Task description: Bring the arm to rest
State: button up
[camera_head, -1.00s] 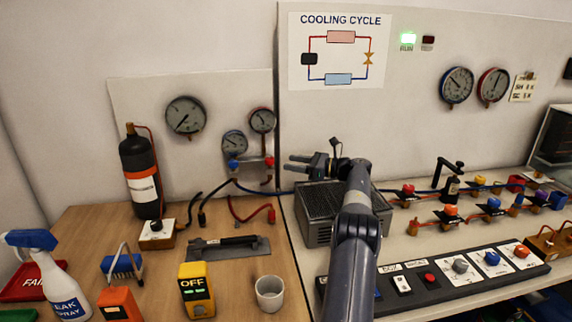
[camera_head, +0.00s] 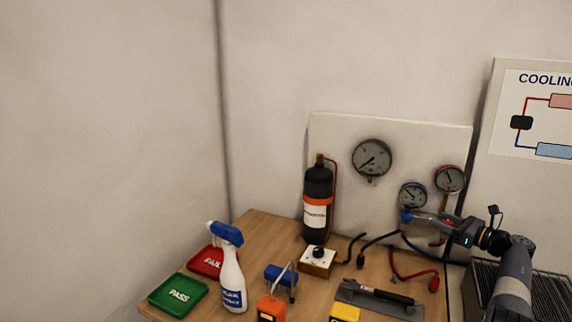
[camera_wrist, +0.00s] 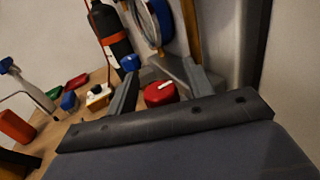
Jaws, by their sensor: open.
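My gripper (camera_head: 432,228) reaches in from the right in the head view, its fingers apart and pointing left. It overlaps the gauge manifold (camera_head: 414,196) on the wall panel. In the wrist view my open gripper (camera_wrist: 158,85) has a red knob (camera_wrist: 160,93) and a blue knob (camera_wrist: 130,62) showing between or beyond its fingers. Nothing appears held. I cannot tell whether a finger touches the manifold. The arm is bent, with its forearm at the lower right of the head view.
A black bottle (camera_head: 317,205) stands left of the manifold. A spray bottle (camera_head: 232,275), a red FAIL tray (camera_head: 208,262) and a green PASS tray (camera_head: 178,293) are on the wooden bench. A grey vented box (camera_head: 550,295) lies behind my arm. The wall is close behind.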

jog(key=shift+w+a+b, duration=0.2)
jog(key=shift+w+b, duration=0.1)
jog(key=shift+b, duration=0.15)
jog(key=shift+r+p, duration=0.15)
jog(key=shift+p, duration=0.45)
jog(key=b+v, duration=0.3)
jog(key=v, duration=0.8)
jog(key=x, duration=1.1)
jog(key=shift+f, duration=0.35)
jog(key=m+t+h+b, duration=0.1)
jog(key=m+h+b, duration=0.1)
jog(key=b, duration=0.7)
jog(key=shift+w+d+t+h, duration=0.1)
jog(key=shift+t+h, duration=0.3)
jog(key=m+h+b, duration=0.1)
jog(key=h+b, duration=0.1)
jog(key=b, duration=0.2)
jog(key=m+t+h+b, duration=0.1)
jog(key=b, duration=0.3)
jog(key=shift+w+d+m+h+b, duration=0.1)
jog(key=shift+d+m+h+b, duration=0.1)
jog(key=shift+m+h+b, duration=0.2)
